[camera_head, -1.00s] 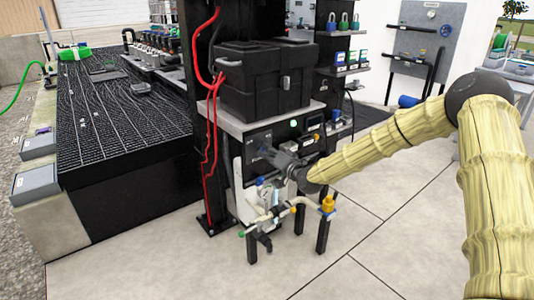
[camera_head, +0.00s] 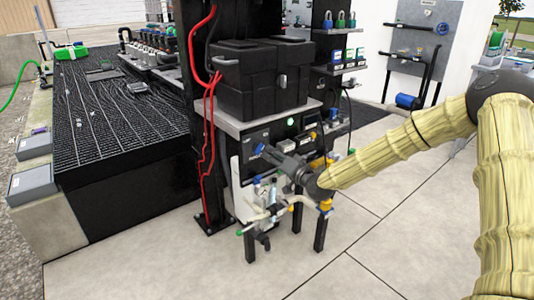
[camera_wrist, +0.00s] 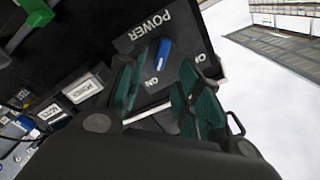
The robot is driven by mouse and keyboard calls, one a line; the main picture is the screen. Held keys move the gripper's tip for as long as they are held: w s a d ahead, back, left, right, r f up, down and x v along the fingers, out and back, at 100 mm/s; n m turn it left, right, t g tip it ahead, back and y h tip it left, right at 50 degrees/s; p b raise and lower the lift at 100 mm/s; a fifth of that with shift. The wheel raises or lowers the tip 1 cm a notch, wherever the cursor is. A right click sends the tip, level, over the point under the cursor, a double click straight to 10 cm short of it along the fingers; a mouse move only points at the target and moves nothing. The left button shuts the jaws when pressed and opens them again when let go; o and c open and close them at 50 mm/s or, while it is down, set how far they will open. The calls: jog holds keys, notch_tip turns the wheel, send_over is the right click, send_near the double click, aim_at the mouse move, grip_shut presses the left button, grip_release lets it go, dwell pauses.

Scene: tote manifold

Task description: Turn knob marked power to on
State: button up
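The blue power knob (camera_wrist: 164,54) stands on a dark grey plate (camera_wrist: 184,20) marked POWER in the wrist view. The plate appears tilted there. The knob shows just beyond the fingertips, and contact is not visible. In the head view my gripper (camera_head: 268,153) is in front of the panel (camera_head: 254,139) under the shelf.
A black case (camera_head: 262,85) rests on the shelf above the panel. A post with red hoses (camera_head: 212,110) stands left of my gripper. Pipework (camera_head: 262,214) on short legs is below. Other labelled parts (camera_wrist: 82,90) lie left in the wrist view. Open floor is at right.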

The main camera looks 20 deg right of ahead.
jog(key=v, duration=0.7)
dwell(0.3)
jog(key=s+a+f+n+g+h, duration=0.1)
jog(key=s+a+f+g, duration=0.25)
jog(key=s+f, duration=0.4)
jog(key=s+a+f+g, duration=0.2)
jog(key=s+a+f, duration=0.2)
jog(key=f, duration=0.6)
jog(key=s+a+f+n+g+h, duration=0.1)
jog(key=s+a+f+g, duration=0.25)
jog(key=s+f, duration=0.35)
jog(key=s+f+n+g+h, duration=0.1)
jog(key=s+f+g, duration=0.1)
jog(key=s+f, duration=0.45)
jog(key=s+f+g+h, duration=0.1)
jog(key=s+f+g, duration=0.15)
jog(key=s, duration=0.75)
jog(key=s+f+n+g+h, duration=0.1)
jog(key=s+f+g, duration=0.1)
jog(key=s+f, duration=0.45)
jog(key=s+d+g+h, duration=0.1)
jog(key=s+d+g, duration=0.1)
jog(key=s, duration=0.8)
notch_tip(320, 180, up, 27)
jog(key=p, duration=2.6)
jog(key=shift+n, duration=0.4)
